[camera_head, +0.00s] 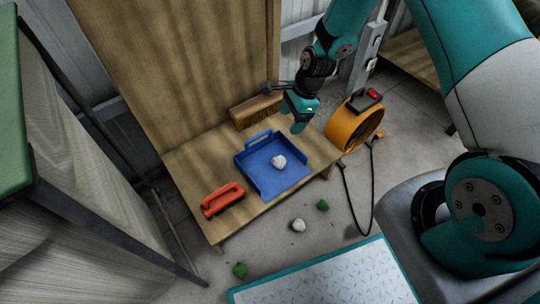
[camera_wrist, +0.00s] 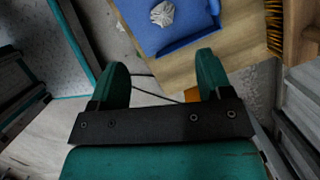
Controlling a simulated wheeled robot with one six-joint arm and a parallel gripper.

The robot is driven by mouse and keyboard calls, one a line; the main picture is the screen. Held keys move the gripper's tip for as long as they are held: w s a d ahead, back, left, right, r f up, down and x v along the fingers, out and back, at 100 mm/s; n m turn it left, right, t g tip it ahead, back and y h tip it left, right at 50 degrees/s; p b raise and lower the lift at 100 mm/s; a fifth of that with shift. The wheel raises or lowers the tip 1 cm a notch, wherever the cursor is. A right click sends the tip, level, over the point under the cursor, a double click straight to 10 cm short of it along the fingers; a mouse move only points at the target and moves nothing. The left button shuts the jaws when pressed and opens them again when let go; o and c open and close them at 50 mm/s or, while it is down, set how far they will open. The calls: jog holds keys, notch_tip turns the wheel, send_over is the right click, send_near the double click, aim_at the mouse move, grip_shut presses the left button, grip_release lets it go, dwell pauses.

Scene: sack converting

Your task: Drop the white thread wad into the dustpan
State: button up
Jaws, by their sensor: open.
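A crumpled white thread wad (camera_head: 279,162) lies inside the blue dustpan (camera_head: 263,187) on the low wooden table. The wad (camera_wrist: 163,13) also shows in the wrist view, at the top edge, resting on the blue floor of the dustpan (camera_wrist: 188,33). A second whitish wad (camera_head: 298,225) lies on the floor in front of the table. My gripper (camera_head: 299,126) is above the back right of the table, apart from the dustpan. In the wrist view, my gripper's green fingers (camera_wrist: 162,72) are spread wide with nothing between them.
On the wooden table (camera_head: 216,229), a red-handled tool (camera_head: 223,199) lies left of the dustpan, and a broom head (camera_head: 254,111) stands behind it. An orange drum (camera_head: 354,126) with a dangling cable is on the right. Green wads (camera_head: 322,205) (camera_head: 240,270) lie on the floor.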

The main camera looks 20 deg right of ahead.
jog(key=p+v, duration=0.1)
jog(key=v, duration=0.4)
jog(key=shift+r, duration=0.2)
